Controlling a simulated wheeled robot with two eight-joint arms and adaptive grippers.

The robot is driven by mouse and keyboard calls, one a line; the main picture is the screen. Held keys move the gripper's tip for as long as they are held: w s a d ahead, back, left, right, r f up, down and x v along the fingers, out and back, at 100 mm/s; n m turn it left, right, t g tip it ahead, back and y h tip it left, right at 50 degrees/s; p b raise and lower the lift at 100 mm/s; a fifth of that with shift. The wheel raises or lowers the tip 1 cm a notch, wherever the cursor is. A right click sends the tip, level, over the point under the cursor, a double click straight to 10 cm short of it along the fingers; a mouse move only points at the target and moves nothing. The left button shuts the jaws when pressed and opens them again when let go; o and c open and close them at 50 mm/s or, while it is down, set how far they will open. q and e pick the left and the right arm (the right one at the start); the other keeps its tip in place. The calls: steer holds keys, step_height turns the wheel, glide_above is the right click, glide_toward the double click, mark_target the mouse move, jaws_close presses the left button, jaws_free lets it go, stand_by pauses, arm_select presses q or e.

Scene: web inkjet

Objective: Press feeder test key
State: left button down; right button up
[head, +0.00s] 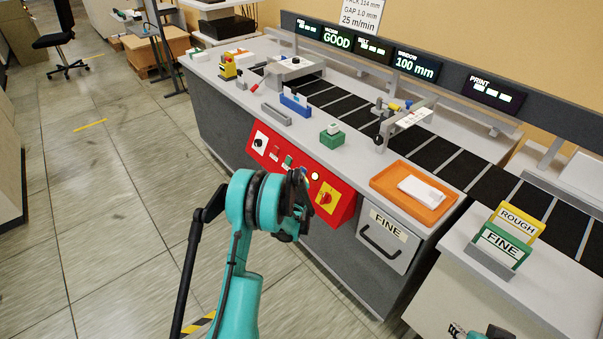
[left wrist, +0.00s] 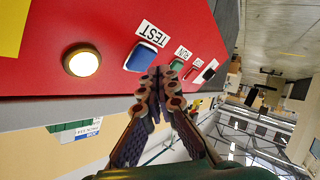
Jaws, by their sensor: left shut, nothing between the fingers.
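The blue test key (left wrist: 140,56) sits on the red control panel (left wrist: 110,20) in the left wrist view, beside a label reading TEST. My left gripper (left wrist: 160,76) is shut and empty, its fingertips close to the key's lower right edge. Whether they touch it, I cannot tell. In the head view, my left gripper (head: 300,195) is in front of the red panel (head: 345,212), and the arm hides part of the keys.
A lit round lamp (left wrist: 82,62) is on one side of the test key; a green RUN key (left wrist: 177,66) and a red key (left wrist: 190,74) are on the other. An orange tray (head: 380,182) is on the counter above.

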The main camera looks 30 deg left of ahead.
arm_select(q)
steer(key=shift+w, duration=0.1)
steer(key=shift+w+d+f, duration=0.15)
steer(key=shift+w+f, duration=0.05)
steer(key=shift+w, duration=0.05)
stand_by(0.3)
steer(key=shift+w+d+f, duration=0.15)
steer(key=shift+w+f, duration=0.05)
steer(key=shift+w, duration=0.15)
stand_by(0.7)
stand_by(0.3)
steer(key=shift+s+a+r, duration=0.25)
steer(key=shift+s+r, duration=0.15)
steer(key=shift+s, duration=0.3)
steer(key=s, duration=0.1)
steer(key=s+a+r, duration=0.1)
steer(key=s+r, duration=0.1)
steer(key=s, duration=0.1)
steer(key=shift+a+r+p, duration=0.2)
steer(key=shift+a+p, duration=0.15)
stand_by(0.6)
